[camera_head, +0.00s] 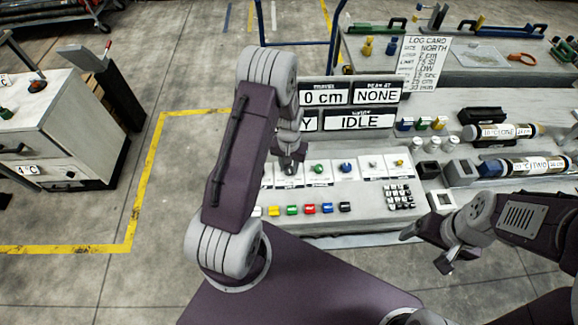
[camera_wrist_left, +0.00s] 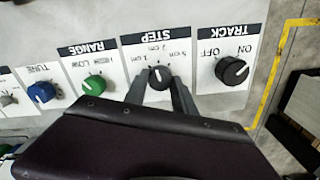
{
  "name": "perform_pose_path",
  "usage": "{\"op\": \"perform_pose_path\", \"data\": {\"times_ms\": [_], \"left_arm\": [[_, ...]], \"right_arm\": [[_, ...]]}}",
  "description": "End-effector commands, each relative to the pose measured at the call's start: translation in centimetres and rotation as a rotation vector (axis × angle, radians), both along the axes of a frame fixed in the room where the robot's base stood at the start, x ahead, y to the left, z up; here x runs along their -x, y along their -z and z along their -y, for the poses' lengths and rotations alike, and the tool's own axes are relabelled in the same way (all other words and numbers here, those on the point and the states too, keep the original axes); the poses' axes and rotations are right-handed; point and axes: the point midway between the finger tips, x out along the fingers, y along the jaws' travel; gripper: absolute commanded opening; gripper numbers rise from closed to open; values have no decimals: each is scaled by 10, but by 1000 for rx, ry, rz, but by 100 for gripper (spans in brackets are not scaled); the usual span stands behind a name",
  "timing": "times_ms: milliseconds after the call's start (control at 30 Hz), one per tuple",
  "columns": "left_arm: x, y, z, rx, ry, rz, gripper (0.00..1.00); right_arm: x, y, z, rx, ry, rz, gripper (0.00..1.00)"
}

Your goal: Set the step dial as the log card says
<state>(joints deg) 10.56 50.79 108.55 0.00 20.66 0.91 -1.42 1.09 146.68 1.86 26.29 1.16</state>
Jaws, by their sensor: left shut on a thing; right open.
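The black step dial (camera_wrist_left: 160,78) sits on a white panel labelled STEP (camera_wrist_left: 150,48), seen upside down in the left wrist view. Settings of 1 cm, 2 cm and 5 cm are printed around it. My left gripper (camera_wrist_left: 160,88) has a finger on each side of the dial and is shut on it. The dial's pointer is too small to read surely. In the head view my left gripper (camera_head: 291,160) hides most of the dial. The log card (camera_head: 422,62) stands at the back; its step line is not clearly legible. My right gripper (camera_head: 425,250) is open and empty.
The track knob (camera_wrist_left: 231,70), green range knob (camera_wrist_left: 94,86) and blue tune knob (camera_wrist_left: 41,92) flank the dial. A display reading IDLE (camera_head: 359,121) stands behind the panel. Coloured buttons (camera_head: 309,209) line its front. Labelled cores (camera_head: 500,131) lie at right.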

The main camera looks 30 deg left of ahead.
Motion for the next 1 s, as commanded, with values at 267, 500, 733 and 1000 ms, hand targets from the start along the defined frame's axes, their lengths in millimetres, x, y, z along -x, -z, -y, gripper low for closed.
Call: {"op": "perform_pose_path", "data": {"times_ms": [267, 500, 733, 1000], "left_arm": [[0, 0, 0, 0, 126, -1, 0], [0, 0, 0, 0, 170, -1, 0], [0, 0, 0, 0, 176, -1, 0], [0, 0, 0, 0, 175, -1, 53]], "right_arm": [[0, 0, 0, 0, 0, 0, 84], [0, 0, 0, 0, 0, 0, 84], [0, 1, 0, 0, 0, 0, 84], [0, 1, 0, 0, 0, 0, 84]]}}
